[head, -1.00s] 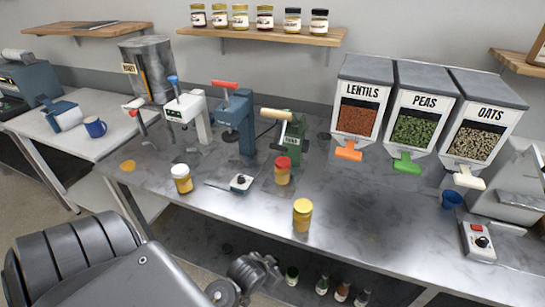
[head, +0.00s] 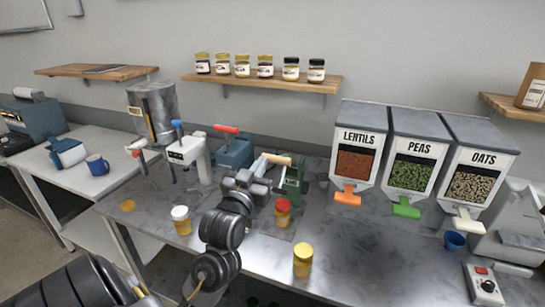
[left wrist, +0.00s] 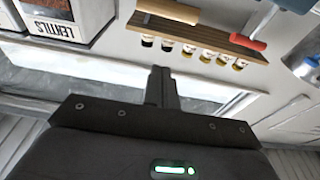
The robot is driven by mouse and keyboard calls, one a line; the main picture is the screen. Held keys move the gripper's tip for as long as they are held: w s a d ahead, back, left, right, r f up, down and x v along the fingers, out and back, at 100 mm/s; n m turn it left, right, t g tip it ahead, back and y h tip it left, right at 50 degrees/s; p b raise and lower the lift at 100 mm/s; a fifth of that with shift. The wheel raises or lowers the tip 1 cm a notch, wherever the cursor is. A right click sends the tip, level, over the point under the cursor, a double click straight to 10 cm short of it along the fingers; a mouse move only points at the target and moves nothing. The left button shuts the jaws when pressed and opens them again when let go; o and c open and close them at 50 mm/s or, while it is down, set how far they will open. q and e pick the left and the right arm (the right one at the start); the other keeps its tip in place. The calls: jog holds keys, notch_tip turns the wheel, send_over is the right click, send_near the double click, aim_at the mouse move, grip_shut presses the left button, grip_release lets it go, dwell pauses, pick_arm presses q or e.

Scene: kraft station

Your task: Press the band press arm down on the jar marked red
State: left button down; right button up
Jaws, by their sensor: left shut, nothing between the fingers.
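The green press (head: 293,178) with a tan handle (head: 276,159) stands near the middle of the counter, its handle raised. A jar with a red lid (head: 283,212) stands upright in front of it. My left gripper (head: 274,187) is shut and empty, just left of the green press and behind the red-lidded jar; whether it touches the press is unclear. In the left wrist view its fingers (left wrist: 161,88) are together, with a tan handle (left wrist: 168,10) beyond them. My right gripper is out of view.
A blue press with a red handle (head: 227,129) and a white press (head: 186,150) stand to the left. A white-lidded jar (head: 181,220) and a yellow-lidded jar (head: 303,260) stand on the counter (head: 370,250). Food dispensers (head: 415,160) stand at the right.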

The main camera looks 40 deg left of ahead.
pick_arm(q)
jog(key=b+x, duration=0.2)
jog(key=x, duration=0.8)
jog(key=shift+s+d+f+b, duration=0.1)
jog(key=shift+s+f+b, duration=0.05)
jog(key=shift+f+b, duration=0.85)
jog(key=shift+s+f+b, duration=0.15)
jog(key=shift+f+b, duration=0.85)
